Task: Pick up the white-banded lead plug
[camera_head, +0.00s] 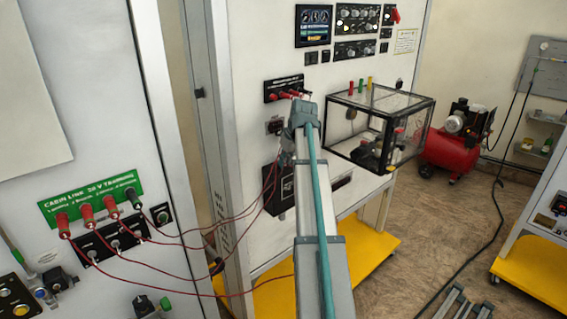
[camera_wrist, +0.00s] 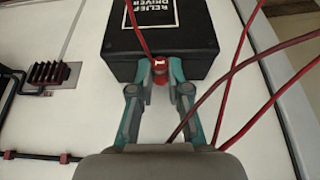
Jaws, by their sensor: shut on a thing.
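In the wrist view, my gripper (camera_wrist: 160,83) is shut on a red lead plug (camera_wrist: 159,68) with a small white band. The plug sits between the fingertips at the near edge of the black box marked "RELIEF DRIVER" (camera_wrist: 130,42). A red lead (camera_wrist: 138,28) passes over the box to the plug. I cannot tell whether the plug touches the box. In the head view, my arm hides the gripper and plug; part of the black box (camera_head: 280,192) shows left of the arm.
The green "CABIN LINE" strip (camera_head: 92,205) holds several plugs at the left. Red leads (camera_head: 190,232) sag from it towards the box, and more leads (camera_wrist: 247,95) cross the wrist view's right side. A clear case (camera_head: 378,125) juts out right of my arm.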

